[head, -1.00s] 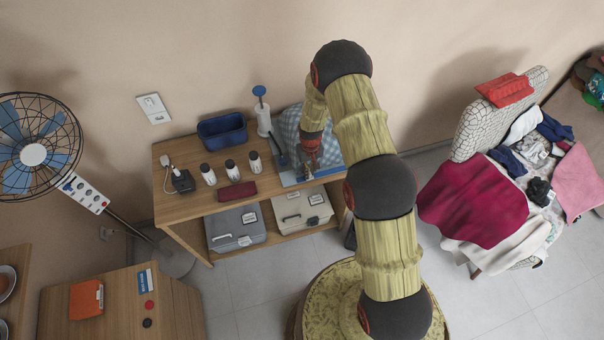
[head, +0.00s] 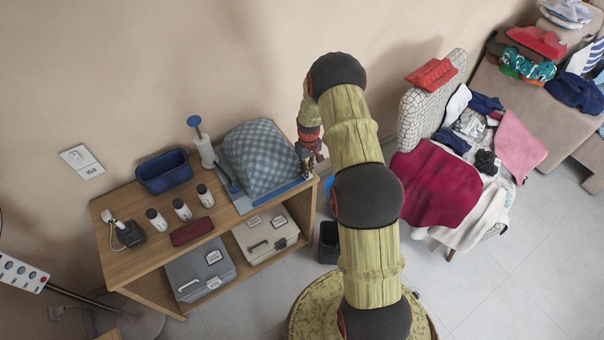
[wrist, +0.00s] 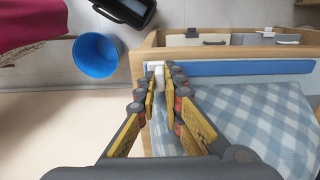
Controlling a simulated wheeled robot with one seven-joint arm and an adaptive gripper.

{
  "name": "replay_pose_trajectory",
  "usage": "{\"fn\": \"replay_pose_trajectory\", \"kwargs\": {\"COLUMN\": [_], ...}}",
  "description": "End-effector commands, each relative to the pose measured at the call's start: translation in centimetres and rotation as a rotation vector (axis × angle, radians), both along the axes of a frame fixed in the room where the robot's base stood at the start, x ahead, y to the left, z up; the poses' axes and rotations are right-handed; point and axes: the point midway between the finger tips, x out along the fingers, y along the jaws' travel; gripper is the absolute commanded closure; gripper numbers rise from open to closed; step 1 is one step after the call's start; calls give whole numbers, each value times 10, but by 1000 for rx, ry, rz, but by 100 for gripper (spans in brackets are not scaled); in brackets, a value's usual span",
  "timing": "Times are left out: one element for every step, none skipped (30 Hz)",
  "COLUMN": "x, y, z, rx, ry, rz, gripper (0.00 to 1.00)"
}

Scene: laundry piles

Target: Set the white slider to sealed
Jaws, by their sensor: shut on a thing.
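A clear bag with blue-and-white checked cloth (head: 262,155) lies on the wooden shelf unit and also fills the lower right of the wrist view (wrist: 240,115). A blue strip (wrist: 245,67) runs along its edge; the head view shows it along the bag's front (head: 272,195). The white slider (wrist: 159,76) sits at the strip's left end in the wrist view, between my fingertips. My gripper (wrist: 160,80) is shut on it. In the head view my gripper (head: 312,168) is at the bag's right end, and the slider is hidden there.
Left of the bag stand a pump (head: 203,146), a blue bin (head: 164,171), several white bottles and a dark red case (head: 192,231). Lidded boxes (head: 201,273) sit on the lower shelf. A blue bucket (wrist: 97,55) stands on the floor beyond the shelf edge.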

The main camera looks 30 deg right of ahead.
Motion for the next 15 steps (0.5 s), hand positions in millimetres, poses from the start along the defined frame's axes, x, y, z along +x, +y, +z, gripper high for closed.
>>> {"fn": "replay_pose_trajectory", "kwargs": {"x": [1, 1, 1, 1, 1, 1, 1, 1, 2, 2, 2, 2, 2, 2, 2], "y": [-3, -3, -3, -4, -4, -4, -4, -4, -4, -4, -4, -4, -4, -4, -4], "z": [1, 1, 2, 2, 2, 2, 2, 2, 2, 2, 2, 2, 2, 2, 2], "rx": [-3, -3, -3, -3, -3, -3, -3, -4, -4, -4, -4, -4, -4, -4, -3], "ry": [-3, -3, -3, -4, -4, -4, -4, -4, -4, -4, -5, -5, -5, -5, -4], "rz": [0, 0, 0, 0, 0, 0, 0, 0, 0, 0, -1, -1, -1, -1, -1], "gripper": [100, 100, 100, 100, 100, 100, 100, 100, 100, 89, 88, 85, 84, 82, 80]}}
